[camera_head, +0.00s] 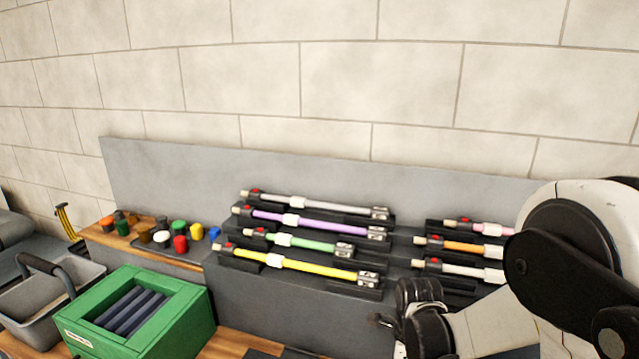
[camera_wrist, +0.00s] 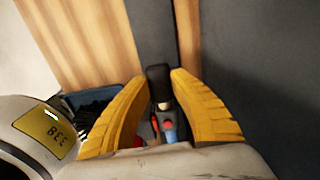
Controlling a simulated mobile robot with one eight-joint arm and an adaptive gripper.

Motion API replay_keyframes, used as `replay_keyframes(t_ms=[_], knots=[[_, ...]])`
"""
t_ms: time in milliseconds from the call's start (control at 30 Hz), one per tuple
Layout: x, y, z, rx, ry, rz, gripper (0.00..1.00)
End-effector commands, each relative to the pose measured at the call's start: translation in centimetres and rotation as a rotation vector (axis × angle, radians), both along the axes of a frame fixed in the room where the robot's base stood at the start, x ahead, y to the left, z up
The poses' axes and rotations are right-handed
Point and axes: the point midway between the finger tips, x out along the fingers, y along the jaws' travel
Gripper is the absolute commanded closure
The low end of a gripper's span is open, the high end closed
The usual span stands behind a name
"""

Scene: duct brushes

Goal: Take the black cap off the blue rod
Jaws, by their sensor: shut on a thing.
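The black cap (camera_wrist: 158,78) shows in the wrist view between the yellow fingertips of my gripper (camera_wrist: 162,80), which is shut on it. Below the cap, in line with it, are a short pale tip, a red button and part of the blue rod (camera_wrist: 169,132). I cannot tell how far the cap sits over the tip. The rest of the rod is hidden behind my wrist. In the head view my gripper's dark body (camera_head: 420,300) is low right of centre, and the blue rod cannot be made out there.
A rack holds yellow (camera_head: 300,264), green (camera_head: 297,242), purple (camera_head: 305,220) and other rods behind my gripper. Loose coloured caps (camera_head: 180,243) lie on a board at left. A green box (camera_head: 185,330) and a grey basket (camera_head: 30,315) stand front left.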

Motion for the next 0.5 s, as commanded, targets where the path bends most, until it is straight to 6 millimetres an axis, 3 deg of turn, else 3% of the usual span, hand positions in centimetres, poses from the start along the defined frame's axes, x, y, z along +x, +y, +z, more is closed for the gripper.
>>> replay_keyframes(t_ms=[500], knots=[[0.7,2.2,0.0,0.000,0.000,0.000,1.00]])
